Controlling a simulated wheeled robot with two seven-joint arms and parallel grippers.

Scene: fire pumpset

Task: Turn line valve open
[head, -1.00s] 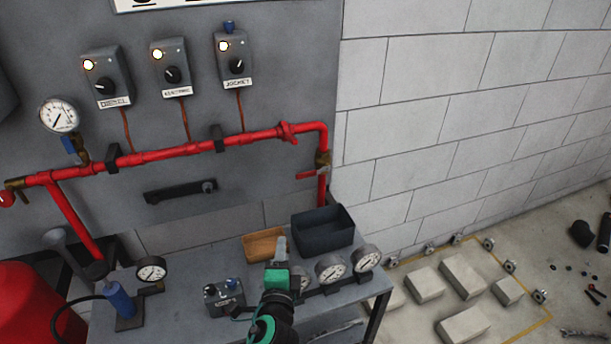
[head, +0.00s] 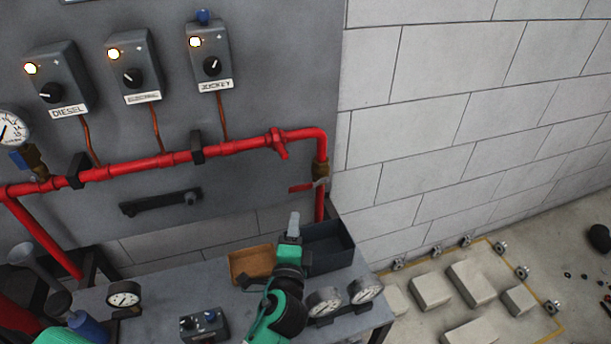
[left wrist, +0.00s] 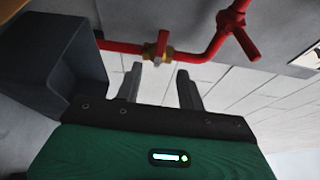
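The line valve is a brass valve (head: 321,170) on the short vertical red pipe at the right end of the red pipework. Its red lever (head: 304,187) sticks out roughly sideways to the left, across the pipe. In the left wrist view the brass valve (left wrist: 170,54) and red lever (left wrist: 162,42) appear just beyond the fingertips. My left gripper (head: 294,218) is above the bench, below and left of the valve. Its two fingers (left wrist: 161,72) are apart with nothing between them, and it does not touch the lever. My right gripper is not in view.
A dark bin (head: 335,262) and a wooden tray (head: 246,266) stand on the bench near the left gripper. Gauges (head: 363,290) sit at the bench's right end. A red tee handle (head: 278,145) is up the pipe. The wall at right is bare.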

